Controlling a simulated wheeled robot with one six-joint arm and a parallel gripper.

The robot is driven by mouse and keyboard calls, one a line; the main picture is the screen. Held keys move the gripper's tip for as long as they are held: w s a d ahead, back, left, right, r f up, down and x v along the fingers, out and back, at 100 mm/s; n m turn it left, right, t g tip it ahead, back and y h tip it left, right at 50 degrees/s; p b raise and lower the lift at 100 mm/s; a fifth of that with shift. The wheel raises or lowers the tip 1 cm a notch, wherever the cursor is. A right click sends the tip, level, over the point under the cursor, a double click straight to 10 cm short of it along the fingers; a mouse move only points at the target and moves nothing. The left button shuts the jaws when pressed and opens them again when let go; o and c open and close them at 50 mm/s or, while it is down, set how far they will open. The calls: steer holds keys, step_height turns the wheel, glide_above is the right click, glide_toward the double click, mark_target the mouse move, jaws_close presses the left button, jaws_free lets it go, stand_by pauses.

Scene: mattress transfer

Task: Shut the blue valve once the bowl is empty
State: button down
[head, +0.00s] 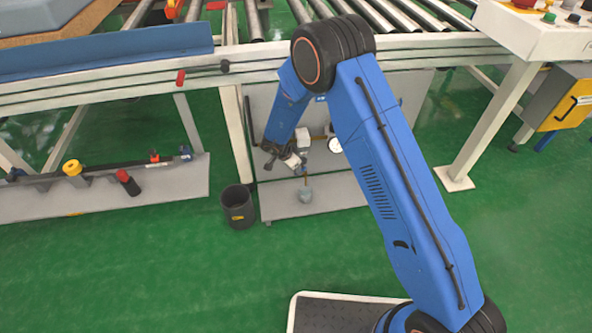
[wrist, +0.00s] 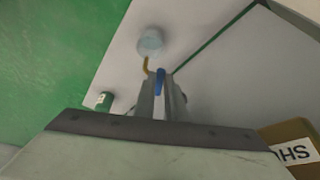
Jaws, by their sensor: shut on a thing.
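The blue valve (wrist: 160,80) shows in the wrist view as a small blue handle between my gripper's fingers (wrist: 162,98). My gripper is shut on it. In the head view my gripper (head: 302,169) reaches down in front of the grey panel, and the valve is too small there to make out clearly. A thin brass spout (wrist: 146,65) runs from beside the valve toward the bowl. The bowl (head: 305,195) is small and grey and stands on the low shelf below the valve. It also shows in the wrist view (wrist: 150,42); its contents are too small to tell.
A round gauge (head: 334,145) sits on the panel right of my gripper. A dark bucket (head: 238,208) stands on the floor to the left. The roller conveyor frame (head: 130,75) runs above. A lettered box (wrist: 293,150) is at the wrist view's lower right. Green floor in front is clear.

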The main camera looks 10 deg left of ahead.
steer(key=c, duration=1.8)
jaws_free()
steer(key=shift+r, duration=0.15)
steer(key=v, duration=1.7)
steer(key=shift+a, duration=0.15)
